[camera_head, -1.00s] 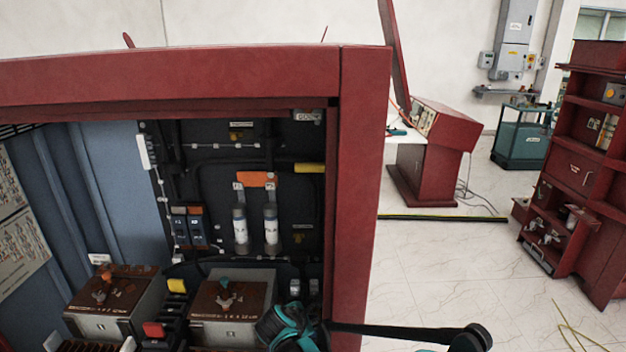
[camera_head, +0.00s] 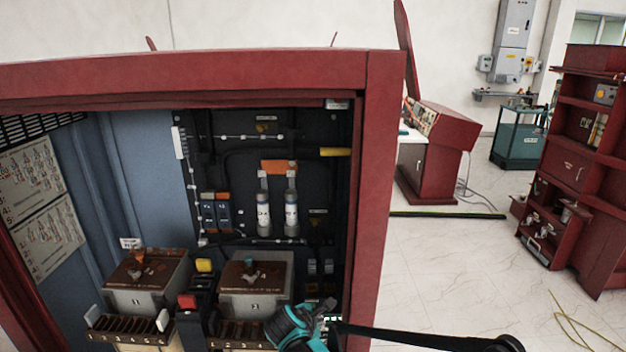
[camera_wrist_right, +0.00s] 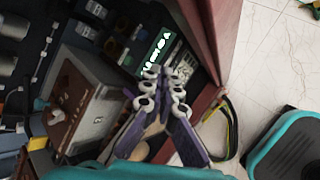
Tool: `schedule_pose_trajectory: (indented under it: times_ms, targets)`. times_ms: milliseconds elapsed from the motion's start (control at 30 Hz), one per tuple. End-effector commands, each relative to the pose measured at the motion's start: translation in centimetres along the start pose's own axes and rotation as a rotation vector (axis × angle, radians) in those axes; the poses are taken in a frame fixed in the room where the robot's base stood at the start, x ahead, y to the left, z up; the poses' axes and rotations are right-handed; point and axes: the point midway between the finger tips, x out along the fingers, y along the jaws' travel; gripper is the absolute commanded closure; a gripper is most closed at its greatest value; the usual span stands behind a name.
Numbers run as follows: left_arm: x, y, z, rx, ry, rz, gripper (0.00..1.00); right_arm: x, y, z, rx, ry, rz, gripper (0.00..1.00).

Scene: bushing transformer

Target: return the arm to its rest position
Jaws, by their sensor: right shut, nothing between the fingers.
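My right gripper (camera_head: 326,308) is at the lower right of the open red cabinet (camera_head: 384,200), near its right post in the head view. Its arm comes in from the lower right. In the right wrist view the right gripper's fingers (camera_wrist_right: 163,88) are together, with nothing between them. They point toward the cabinet's interior beside a grey transformer block (camera_wrist_right: 98,112). My left gripper is not in view.
Two transformer blocks with brown tops (camera_head: 148,272) stand in the cabinet, with terminal strips (camera_head: 130,325) in front. Two white cylinders (camera_head: 291,213) hang on the back panel. A red desk (camera_head: 437,150) and a red shelf unit (camera_head: 570,170) stand right. The tiled floor (camera_head: 470,265) between is mostly clear.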

Motion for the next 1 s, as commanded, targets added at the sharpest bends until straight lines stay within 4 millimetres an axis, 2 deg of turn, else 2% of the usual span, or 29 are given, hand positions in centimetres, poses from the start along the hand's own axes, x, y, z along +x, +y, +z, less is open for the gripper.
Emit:
schedule_pose_trajectory:
  times_ms: [267, 467, 567, 733, 867, 1000]
  targets:
    - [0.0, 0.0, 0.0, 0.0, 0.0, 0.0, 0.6, -2.2, -1.6, 3.6, 0.196, 0.034, -0.032, 1.0]
    - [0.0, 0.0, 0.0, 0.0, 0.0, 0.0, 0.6, -4.8, -3.9, 7.3, 0.435, 0.07, -0.069, 1.0]
    - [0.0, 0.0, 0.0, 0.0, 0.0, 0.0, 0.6, -6.7, -6.0, 9.7, 0.614, 0.092, -0.097, 1.0]
    - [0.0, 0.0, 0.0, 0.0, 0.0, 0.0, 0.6, -10.6, -11.2, 13.3, 1.009, 0.134, -0.158, 1.0]
    - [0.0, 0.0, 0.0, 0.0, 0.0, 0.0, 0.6, -13.3, -15.4, 14.8, 1.319, 0.16, -0.205, 1.0]
    - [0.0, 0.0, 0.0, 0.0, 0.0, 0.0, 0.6, -15.2, -19.3, 15.2, 1.614, 0.183, -0.25, 1.0]
